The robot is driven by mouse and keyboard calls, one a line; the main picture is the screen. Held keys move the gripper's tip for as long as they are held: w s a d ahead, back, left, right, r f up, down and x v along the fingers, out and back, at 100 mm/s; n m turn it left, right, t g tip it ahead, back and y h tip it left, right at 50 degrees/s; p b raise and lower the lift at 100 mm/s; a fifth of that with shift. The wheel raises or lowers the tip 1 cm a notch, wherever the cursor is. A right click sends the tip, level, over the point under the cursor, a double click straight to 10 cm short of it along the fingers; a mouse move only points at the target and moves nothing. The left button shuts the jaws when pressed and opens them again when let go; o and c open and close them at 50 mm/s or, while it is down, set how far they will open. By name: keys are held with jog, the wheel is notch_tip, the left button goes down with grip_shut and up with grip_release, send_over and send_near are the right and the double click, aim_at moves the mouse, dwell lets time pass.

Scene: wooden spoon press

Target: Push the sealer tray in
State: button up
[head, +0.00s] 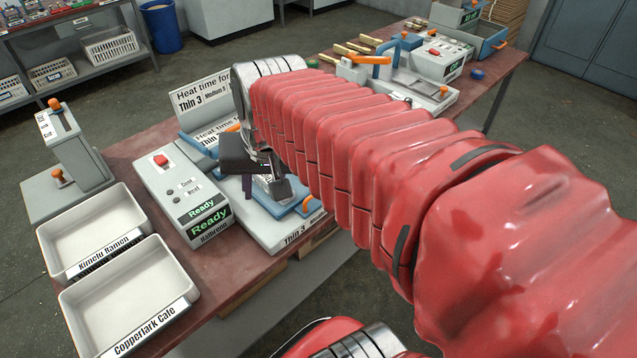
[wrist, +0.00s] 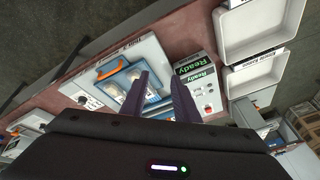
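The sealer tray is blue-framed with an orange handle at its front. In the head view its frame (head: 287,209) shows low on the pale sealer base, partly hidden by my gripper and arm. In the wrist view the tray (wrist: 153,98) holds silvery pieces, and its orange handle (wrist: 112,70) lies to the left of my fingers. My gripper (wrist: 160,78) has its two dark fingers apart, with nothing seen between them. In the head view my gripper (head: 263,186) hangs over the tray; I cannot tell whether it touches.
The grey control box (head: 187,190) reads Ready beside the sealer. Two white bins, Kunelu Ramen (head: 92,226) and Copperlark Cafe (head: 125,292), stand at left. A grey press with orange knobs (head: 68,150) is behind them. Another machine (head: 440,58) stands farther along the bench.

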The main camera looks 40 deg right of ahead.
jog(key=w+d+f+m+g, duration=0.1)
jog(key=d+m, duration=0.4)
jog(key=d, duration=0.4)
jog(key=w+d+f+m+g, duration=0.1)
jog(key=d+f+m, duration=0.1)
jog(key=d+m, duration=0.4)
jog(key=d, duration=0.4)
jog(key=shift+f+y, duration=0.2)
jog(key=shift+y, duration=0.1)
jog(key=shift+w+f, duration=0.1)
jog(key=w+f, duration=0.1)
jog(key=f, duration=0.8)
jog(key=w+f, duration=0.1)
jog(key=f, duration=0.3)
jog(key=shift+w+a+f, duration=0.15)
jog(key=shift+w+f, duration=0.05)
jog(key=shift+w, duration=0.1)
grip_shut()
